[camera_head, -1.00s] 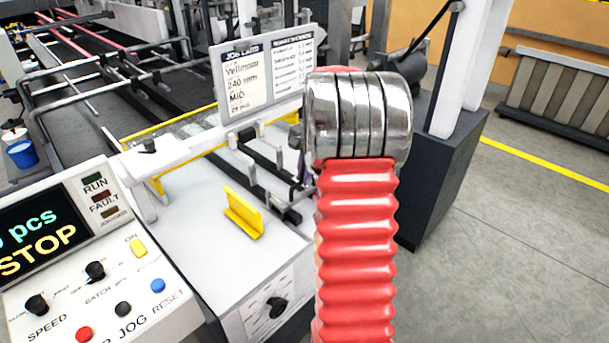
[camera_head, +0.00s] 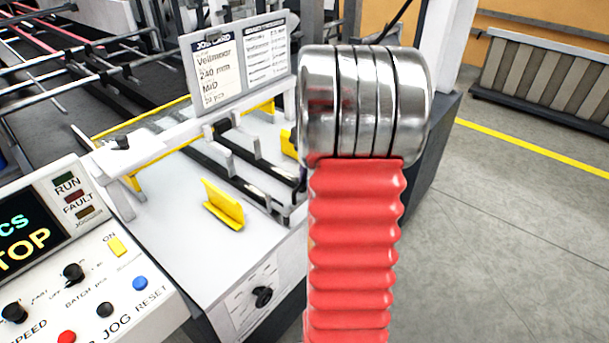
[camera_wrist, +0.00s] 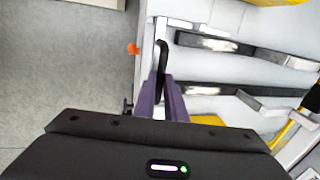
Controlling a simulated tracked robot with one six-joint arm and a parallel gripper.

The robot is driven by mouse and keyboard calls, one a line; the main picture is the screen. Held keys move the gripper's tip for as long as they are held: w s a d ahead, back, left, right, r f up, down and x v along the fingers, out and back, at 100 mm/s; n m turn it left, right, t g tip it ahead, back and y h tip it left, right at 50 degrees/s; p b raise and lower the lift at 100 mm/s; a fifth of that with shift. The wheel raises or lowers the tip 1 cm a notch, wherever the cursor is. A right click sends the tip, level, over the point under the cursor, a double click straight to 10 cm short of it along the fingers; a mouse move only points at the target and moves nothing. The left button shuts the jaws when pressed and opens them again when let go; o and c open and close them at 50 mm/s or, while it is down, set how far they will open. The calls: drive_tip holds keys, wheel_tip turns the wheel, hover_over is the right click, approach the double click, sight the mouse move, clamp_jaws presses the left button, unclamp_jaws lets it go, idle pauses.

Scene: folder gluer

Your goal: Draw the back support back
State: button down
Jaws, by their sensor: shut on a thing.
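My gripper (camera_wrist: 165,100) shows in the wrist view as two purple fingers closed around the lower end of a slim black handle (camera_wrist: 161,60). This handle seems to belong to the back support, beside the near ends of two dark slotted rails (camera_wrist: 215,43). In the head view the rails (camera_head: 235,178) run across the white delivery table (camera_head: 190,235), with a grey end bracket (camera_head: 286,212) at their near end. My red and metal arm covers most of my gripper there, so the grip itself is hidden.
A yellow angled plate (camera_head: 225,205) stands on the table left of the rails. The job card (camera_head: 240,65) stands behind, and the control panel (camera_head: 75,260) is at lower left. An orange knob (camera_wrist: 132,48) is beside the handle. Grey floor (camera_head: 510,230) to the right is clear.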

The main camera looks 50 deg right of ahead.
drive_tip(key=c, duration=1.8)
unclamp_jaws()
drive_tip(key=shift+s, duration=0.2)
drive_tip(key=shift+r, duration=0.1)
drive_tip(key=s+r, duration=0.1)
drive_tip(key=r, duration=0.8)
drive_tip(key=s+r, duration=0.1)
drive_tip(key=r, duration=0.3)
drive_tip(key=shift+s+d+r, duration=0.1)
drive_tip(key=shift+s+r, duration=0.05)
drive_tip(key=shift+s, duration=0.2)
